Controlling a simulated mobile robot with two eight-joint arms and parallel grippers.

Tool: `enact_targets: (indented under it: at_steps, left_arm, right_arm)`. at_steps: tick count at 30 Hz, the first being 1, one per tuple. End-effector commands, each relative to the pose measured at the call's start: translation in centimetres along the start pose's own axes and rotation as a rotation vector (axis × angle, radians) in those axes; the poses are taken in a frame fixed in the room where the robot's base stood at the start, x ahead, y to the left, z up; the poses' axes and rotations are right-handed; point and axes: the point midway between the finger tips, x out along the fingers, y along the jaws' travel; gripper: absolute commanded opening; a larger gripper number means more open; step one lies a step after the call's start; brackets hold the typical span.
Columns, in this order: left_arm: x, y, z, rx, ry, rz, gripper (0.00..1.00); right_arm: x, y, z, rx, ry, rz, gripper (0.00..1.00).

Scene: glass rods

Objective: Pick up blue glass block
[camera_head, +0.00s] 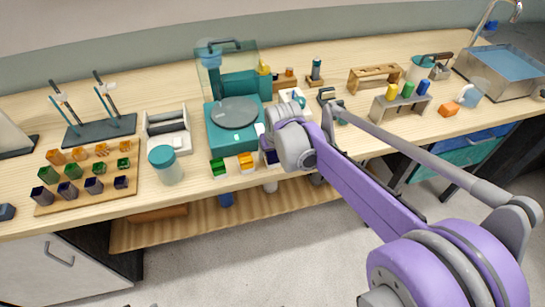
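A dark blue glass block (270,157) stands at the front edge of the bench, at the right end of a short row with a green block (218,168) and an orange block (246,163). My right gripper (267,144) is right at this blue block, and my grey wrist covers part of it. The fingers are mostly hidden, so I cannot tell whether they are open or touch the block. More dark blue or purple blocks (93,186) stand on a wooden board (128,200) at the left. My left gripper is out of view.
A teal device with a round plate (236,111) stands just behind the row. A teal-lidded jar (166,166) stands left of it. A grey rack (400,107) with yellow, green and blue pieces and a sink (510,68) are at the right. A wooden shelf (150,236) lies below.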

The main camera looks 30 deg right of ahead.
Motion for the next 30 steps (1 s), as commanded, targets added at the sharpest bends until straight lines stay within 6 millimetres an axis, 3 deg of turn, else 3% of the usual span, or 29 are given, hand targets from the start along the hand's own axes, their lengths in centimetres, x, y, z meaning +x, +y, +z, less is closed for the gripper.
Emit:
enact_targets:
  at_steps: [2, 11, 23, 30]
  left_arm:
    - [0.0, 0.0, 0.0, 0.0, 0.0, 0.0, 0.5]
    - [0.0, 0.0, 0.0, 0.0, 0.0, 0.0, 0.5]
    - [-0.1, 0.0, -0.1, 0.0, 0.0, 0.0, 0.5]
    - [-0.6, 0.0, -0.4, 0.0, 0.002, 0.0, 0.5]
  right_arm:
    - [0.0, 0.0, 0.0, 0.0, 0.0, 0.0, 0.54]
    - [0.0, 0.0, 0.0, 0.0, 0.0, 0.0, 0.0]
    - [-0.5, 0.0, -0.2, 0.0, 0.0, 0.0, 0.0]
    - [-4.6, 0.0, -1.9, 0.0, 0.001, 0.0, 0.0]
